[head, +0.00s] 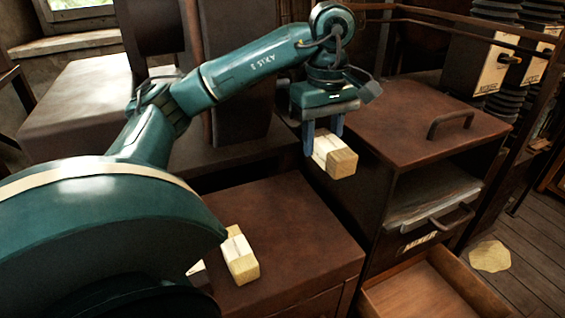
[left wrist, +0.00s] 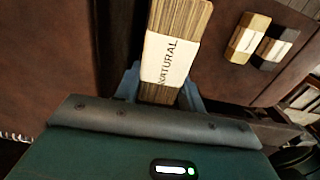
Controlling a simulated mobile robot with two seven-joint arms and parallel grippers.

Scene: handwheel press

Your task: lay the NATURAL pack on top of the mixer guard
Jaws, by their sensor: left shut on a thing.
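The NATURAL pack (head: 340,161) is a pale wooden block bundle with a white paper band. Its label reads clearly in the left wrist view (left wrist: 168,58). My left gripper (head: 323,150) points down and is shut on the pack, one finger on each side, holding it in the air. The mixer guard (head: 425,115) is a rusty brown box with a bar handle on its flat top and a MIXER label on its front. In the head view the pack overlaps the guard's left edge; its height above the top is hard to tell. My right gripper is out of view.
A lower brown top (head: 290,225) at the front bears a banded light pack (head: 240,262); another pale piece beside it is mostly hidden by my arm. The left wrist view also shows a dark pack (left wrist: 273,50). An open drawer (head: 425,290) juts out below the guard.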

